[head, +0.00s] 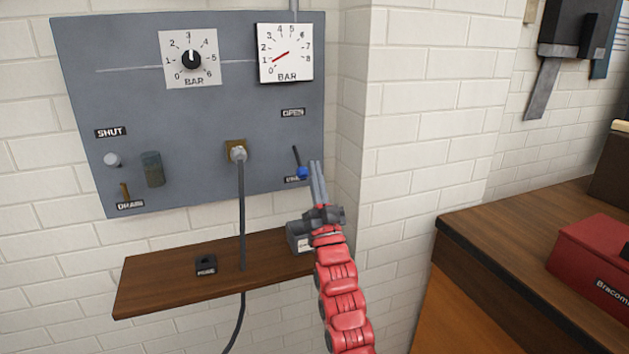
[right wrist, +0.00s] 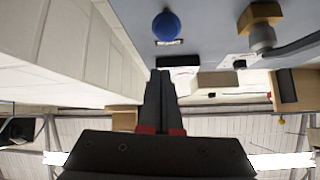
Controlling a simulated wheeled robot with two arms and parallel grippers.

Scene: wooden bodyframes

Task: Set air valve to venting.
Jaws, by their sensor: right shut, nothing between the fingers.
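The grey panel (head: 120,80) on the white brick wall carries a small lever with a blue knob (head: 302,173) at its lower right. The lever's dark stem runs up and slightly left from the knob. An OPEN label (head: 293,113) sits above it, and a label below it is partly covered and hard to read. My right gripper (head: 315,164) is shut and empty, its fingers pointing up just right of the blue knob. In the right wrist view the fingertips (right wrist: 160,73) lie below the blue knob (right wrist: 166,25), with a visible gap. My left gripper is not in view.
A dial knob (head: 191,59) and a pressure gauge (head: 286,53) reading low sit on the panel's top. A plugged grey cable (head: 241,200) hangs over the wooden shelf (head: 160,285). The wall corner is close at right; a wooden bench (head: 500,225) with a red box (head: 595,260) stands beyond.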

